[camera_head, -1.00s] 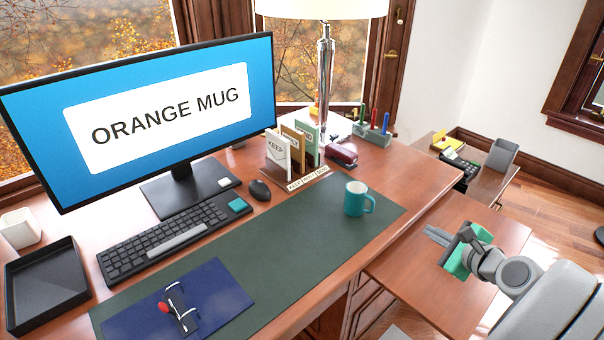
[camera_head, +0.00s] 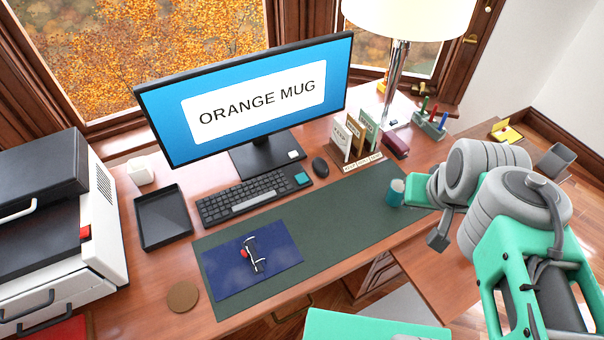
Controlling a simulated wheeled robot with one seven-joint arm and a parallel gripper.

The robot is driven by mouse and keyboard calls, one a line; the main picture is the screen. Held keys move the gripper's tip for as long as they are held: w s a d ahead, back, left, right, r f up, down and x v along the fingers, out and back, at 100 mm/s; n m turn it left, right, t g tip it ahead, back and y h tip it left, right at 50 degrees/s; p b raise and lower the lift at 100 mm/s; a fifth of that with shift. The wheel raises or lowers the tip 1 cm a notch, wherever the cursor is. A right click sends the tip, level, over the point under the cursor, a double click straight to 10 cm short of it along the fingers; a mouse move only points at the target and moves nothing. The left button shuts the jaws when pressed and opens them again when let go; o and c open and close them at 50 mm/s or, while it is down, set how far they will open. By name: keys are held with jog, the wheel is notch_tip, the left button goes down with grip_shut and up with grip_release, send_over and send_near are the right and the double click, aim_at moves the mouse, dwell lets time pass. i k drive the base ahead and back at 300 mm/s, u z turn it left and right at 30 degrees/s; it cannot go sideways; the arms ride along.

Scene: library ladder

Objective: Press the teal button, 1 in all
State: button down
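My gripper (camera_head: 437,238) is at the right, beyond the front edge of the desk and well apart from the button. Its dark fingers point downward, and my arm hides much of it. I cannot tell whether the fingers are open or shut.
A teal mug (camera_head: 396,193) stands on the green desk mat (camera_head: 335,215), close to my arm. A monitor (camera_head: 250,98) reading "ORANGE MUG" rises behind the keyboard. A mouse (camera_head: 320,167) lies right of the button. A black tray (camera_head: 163,222) is at left.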

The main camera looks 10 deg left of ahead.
aim_at(301, 179)
jog(key=u, duration=1.45)
jog(key=i, duration=0.7)
jog(key=z, duration=0.1)
